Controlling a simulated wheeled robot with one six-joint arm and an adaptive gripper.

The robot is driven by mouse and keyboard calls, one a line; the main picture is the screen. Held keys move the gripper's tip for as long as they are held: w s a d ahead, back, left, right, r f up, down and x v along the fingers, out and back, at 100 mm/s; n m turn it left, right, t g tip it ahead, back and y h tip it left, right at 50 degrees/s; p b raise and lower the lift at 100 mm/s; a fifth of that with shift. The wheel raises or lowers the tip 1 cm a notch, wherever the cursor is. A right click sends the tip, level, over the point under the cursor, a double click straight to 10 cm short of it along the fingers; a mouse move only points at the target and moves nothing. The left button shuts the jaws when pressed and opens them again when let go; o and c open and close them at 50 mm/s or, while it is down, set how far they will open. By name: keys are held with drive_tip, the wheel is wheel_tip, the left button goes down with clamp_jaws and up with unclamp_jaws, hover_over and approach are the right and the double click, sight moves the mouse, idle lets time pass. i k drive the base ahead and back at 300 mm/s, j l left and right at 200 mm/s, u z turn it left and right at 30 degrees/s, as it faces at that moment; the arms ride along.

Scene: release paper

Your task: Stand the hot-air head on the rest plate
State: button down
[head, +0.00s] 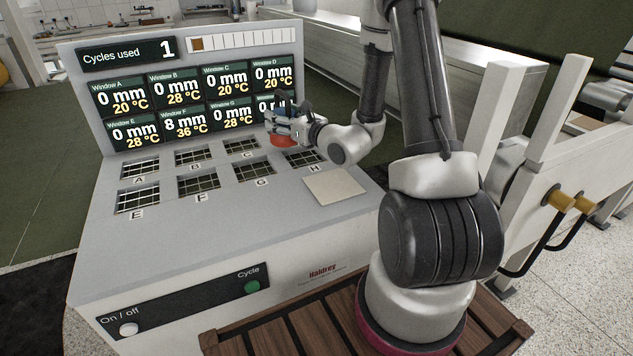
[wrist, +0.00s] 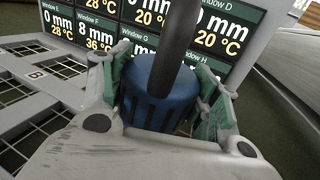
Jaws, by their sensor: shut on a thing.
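The hot-air head is a ribbed blue body with a dark upper stem (wrist: 160,88). In the head view its blue part (head: 284,124) shows above an orange-red lower part. My gripper (wrist: 168,98) is shut on the blue body, with a green-padded finger on each side. In the head view my gripper (head: 300,127) holds the head above the bench top, near windows G and H. The rest plate, a flat beige square (head: 335,187), lies bare on the bench at the front right, to the right of and nearer than the held head.
Several gridded windows, A to H, sit in the grey bench top (head: 160,240). A display panel (head: 120,85) stands behind; it reads cycles used 1, and window F shows 8 mm, 36 °C. A green Cycle button (head: 251,287) and white On / off button (head: 128,329) are on the front.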

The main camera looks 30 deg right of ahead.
sight(334, 184)
drive_tip(key=j, duration=0.55)
drive_tip(key=k+j+z, duration=0.1)
drive_tip(key=j, duration=0.5)
drive_tip(key=j+z, duration=0.1)
drive_tip(key=j, duration=0.45)
drive_tip(key=k+j+z, duration=0.1)
drive_tip(key=z, duration=1.5)
